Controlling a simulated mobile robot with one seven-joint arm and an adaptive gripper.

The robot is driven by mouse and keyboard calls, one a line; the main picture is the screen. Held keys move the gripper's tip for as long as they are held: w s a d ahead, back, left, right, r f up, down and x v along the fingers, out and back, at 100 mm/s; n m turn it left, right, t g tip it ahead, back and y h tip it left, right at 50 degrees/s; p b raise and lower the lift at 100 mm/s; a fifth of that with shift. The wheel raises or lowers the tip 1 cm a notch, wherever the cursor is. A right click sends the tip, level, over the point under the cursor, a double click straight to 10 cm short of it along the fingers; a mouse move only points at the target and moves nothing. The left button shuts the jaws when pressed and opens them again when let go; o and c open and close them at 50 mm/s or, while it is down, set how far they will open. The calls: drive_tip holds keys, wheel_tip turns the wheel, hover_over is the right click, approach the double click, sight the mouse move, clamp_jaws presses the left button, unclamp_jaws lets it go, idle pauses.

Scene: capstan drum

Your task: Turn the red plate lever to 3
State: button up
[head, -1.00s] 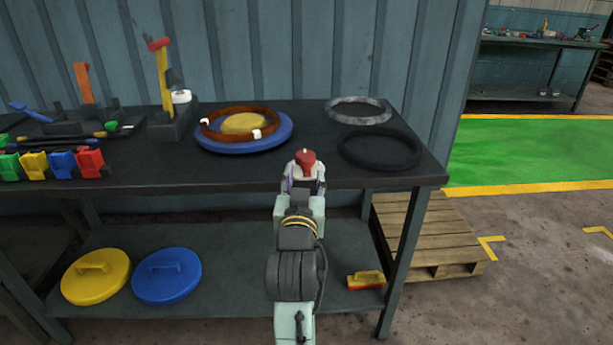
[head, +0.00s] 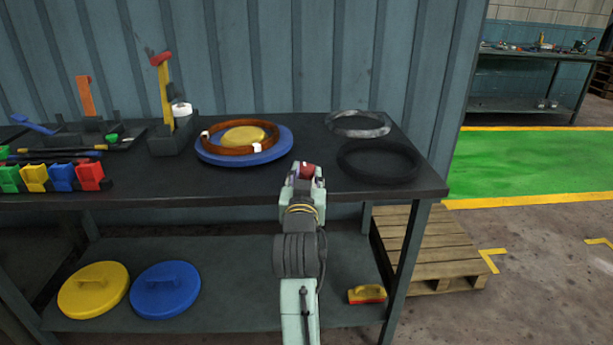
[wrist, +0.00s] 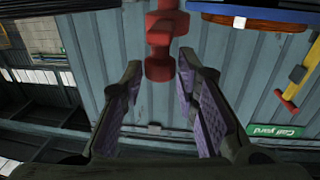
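A small red part (head: 307,169), which looks like the red lever, stands over the table's front edge in the head view. In the wrist view a blocky red piece (wrist: 158,68) reaches in from the top edge. My gripper (head: 304,180) is at this red part. In the wrist view its two fingers, with purple pads, stand apart on either side of the red piece's end, with gaps showing. The lever's base is hidden by my gripper, and no number marks can be read.
On the dark table (head: 230,201) lie a blue disc (head: 276,149) with a brown ring (head: 233,151), a grey ring (head: 358,132) and a black ring (head: 412,160). A yellow lever (head: 165,95) and several coloured blocks are at left. A pallet (head: 425,250) stands right.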

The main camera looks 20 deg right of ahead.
clamp_jaws()
drive_tip(key=shift+d, duration=0.1)
idle(0.5)
drive_tip(key=shift+w+d+n+g+y+b, duration=0.35)
drive_tip(key=shift+d+n+y+b, duration=0.8)
drive_tip(key=shift+n+y, duration=1.3)
drive_tip(key=shift+w+d+n+g+y+b, duration=0.25)
drive_tip(key=shift+d+n+y+b, duration=0.9)
drive_tip(key=shift+y, duration=2.25)
drive_tip(key=shift+w+d+n+g+y+b, duration=0.25)
drive_tip(key=shift+d+n+g+y+b, duration=0.25)
drive_tip(key=shift+d+n+y, duration=1.6)
drive_tip(key=shift+a+n+y, duration=0.3)
drive_tip(key=shift+a+y, duration=0.25)
drive_tip(key=shift+y, duration=0.4)
drive_tip(key=shift+o, duration=2)
unclamp_jaws()
